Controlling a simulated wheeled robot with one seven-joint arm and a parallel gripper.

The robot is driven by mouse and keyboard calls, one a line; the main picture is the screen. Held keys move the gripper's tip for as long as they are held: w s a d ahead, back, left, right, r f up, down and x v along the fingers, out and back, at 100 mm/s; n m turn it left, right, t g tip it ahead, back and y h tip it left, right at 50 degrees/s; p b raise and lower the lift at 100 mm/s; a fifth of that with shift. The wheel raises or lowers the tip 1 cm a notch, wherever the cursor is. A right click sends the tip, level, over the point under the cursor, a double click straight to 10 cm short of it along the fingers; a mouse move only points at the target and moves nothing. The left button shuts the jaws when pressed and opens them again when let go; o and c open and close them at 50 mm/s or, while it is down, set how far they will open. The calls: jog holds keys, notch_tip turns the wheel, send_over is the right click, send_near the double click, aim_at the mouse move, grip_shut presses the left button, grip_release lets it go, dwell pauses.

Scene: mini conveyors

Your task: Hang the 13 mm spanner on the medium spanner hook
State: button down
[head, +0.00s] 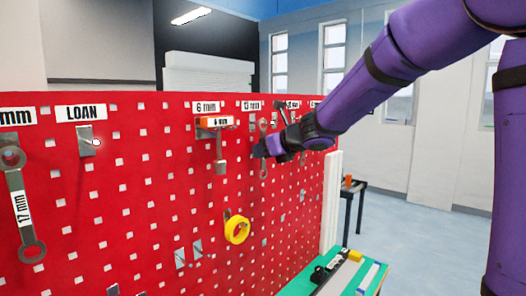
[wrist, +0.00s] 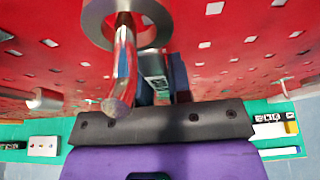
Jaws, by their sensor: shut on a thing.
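The 13 mm spanner (head: 263,170) is upright against the red pegboard, near the label that seems to read 13 mm (head: 252,105). In the wrist view its ring end (wrist: 96,22) is large at the top. A shiny hook (wrist: 124,60) with a rounded tip comes out through the ring's opening, so the ring appears to be around it. My gripper (head: 262,151) is shut on the spanner's shaft; its fingers (wrist: 163,80) show in the wrist view beside a lettered strip. Whether the ring rests on the hook cannot be told.
More tools hang close behind my gripper. A green bench (head: 300,285) lies below right.

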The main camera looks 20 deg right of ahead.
jog(key=c, duration=1)
grip_release()
jog(key=shift+o, duration=0.2)
jog(key=v, duration=1.1)
jog(key=s+a+f+n+g, duration=0.2)
jog(key=s+n, duration=0.5)
jog(key=s+a+f+n+g, duration=0.1)
jog(key=s+a+n+g, duration=0.1)
jog(key=s+n, duration=0.5)
jog(key=s+d+f+n+g+h, duration=0.1)
jog(key=s+d+f+n+h, duration=0.2)
jog(key=s+n, duration=0.4)
jog(key=s+d+f+n+g+h, duration=0.1)
jog(key=s+d+f+n+h, duration=0.1)
jog(key=s+n, duration=0.5)
jog(key=shift+s+d+f+n+g+h, duration=0.2)
jog(key=shift+d+f+n+g+h, duration=0.15)
jog(key=shift+f+n+h, duration=0.55)
jog(key=shift+r, duration=0.1)
